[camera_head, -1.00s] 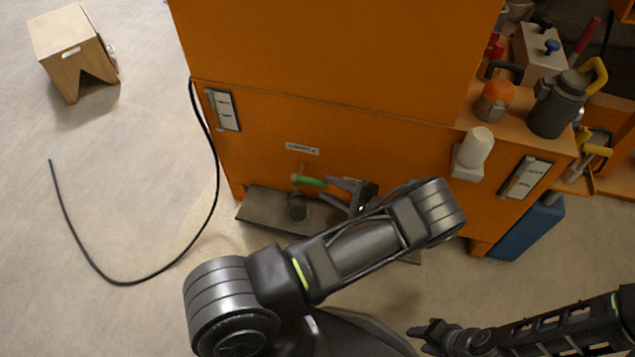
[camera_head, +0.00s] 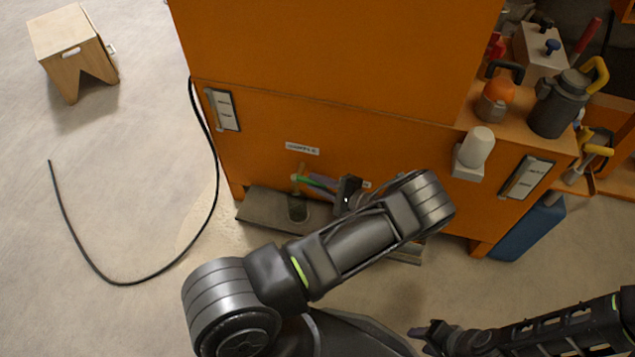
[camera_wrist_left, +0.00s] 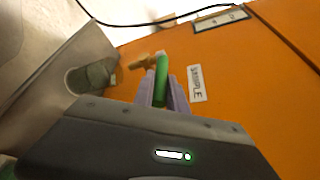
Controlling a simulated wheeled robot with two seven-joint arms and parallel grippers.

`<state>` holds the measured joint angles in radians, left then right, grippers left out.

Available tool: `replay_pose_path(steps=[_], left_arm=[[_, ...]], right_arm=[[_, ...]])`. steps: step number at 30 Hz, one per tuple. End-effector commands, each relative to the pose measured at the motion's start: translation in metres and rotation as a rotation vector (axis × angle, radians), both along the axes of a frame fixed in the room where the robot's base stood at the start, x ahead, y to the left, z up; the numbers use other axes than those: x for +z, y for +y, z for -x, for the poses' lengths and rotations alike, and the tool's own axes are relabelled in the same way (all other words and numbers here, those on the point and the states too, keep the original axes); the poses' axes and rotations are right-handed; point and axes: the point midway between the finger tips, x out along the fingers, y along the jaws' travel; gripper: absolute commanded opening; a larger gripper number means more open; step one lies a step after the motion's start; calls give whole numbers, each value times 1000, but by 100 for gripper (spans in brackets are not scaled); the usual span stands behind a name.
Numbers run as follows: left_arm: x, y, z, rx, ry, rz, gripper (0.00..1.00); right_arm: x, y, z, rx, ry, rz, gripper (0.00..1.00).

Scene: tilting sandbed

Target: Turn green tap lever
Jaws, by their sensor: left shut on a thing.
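The green tap lever (camera_wrist_left: 161,80) sits on a brass tap (camera_wrist_left: 142,62) on the orange cabinet's front, beside the SAMPLE label (camera_wrist_left: 195,83). In the head view the lever (camera_head: 304,180) shows only as a small green piece, partly hidden. My left gripper (camera_wrist_left: 162,88) is shut on the lever, with its purple-grey fingers on either side of it. In the head view the left gripper (camera_head: 322,182) is partly behind my own wrist. A glass jar (camera_head: 297,209) stands below the tap on a grey shelf (camera_head: 263,207). My right gripper (camera_head: 430,332) is at the lower right, away from the tap; its jaw opening is unclear.
The orange cabinet (camera_head: 330,50) fills the middle. A black hose (camera_head: 213,190) hangs down its left side onto the floor. A wooden stool (camera_head: 75,50) stands at the upper left. A white cup (camera_head: 477,147), flask (camera_head: 557,105) and tools crowd the right side.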

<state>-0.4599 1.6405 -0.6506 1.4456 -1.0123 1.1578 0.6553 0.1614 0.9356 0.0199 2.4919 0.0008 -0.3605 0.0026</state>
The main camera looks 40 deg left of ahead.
Motion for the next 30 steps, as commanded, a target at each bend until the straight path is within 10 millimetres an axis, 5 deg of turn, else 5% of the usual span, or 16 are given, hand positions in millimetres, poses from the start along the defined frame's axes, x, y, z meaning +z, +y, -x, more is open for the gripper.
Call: replay_pose_path(steps=[4, 30], left_arm=[[0, 0, 0, 1, 0, 1, 0], [-1, -1, 0, 1, 1, 2, 0]], right_arm=[[0, 0, 0, 0, 0, 0, 39], [0, 0, 0, 0, 0, 0, 39]])
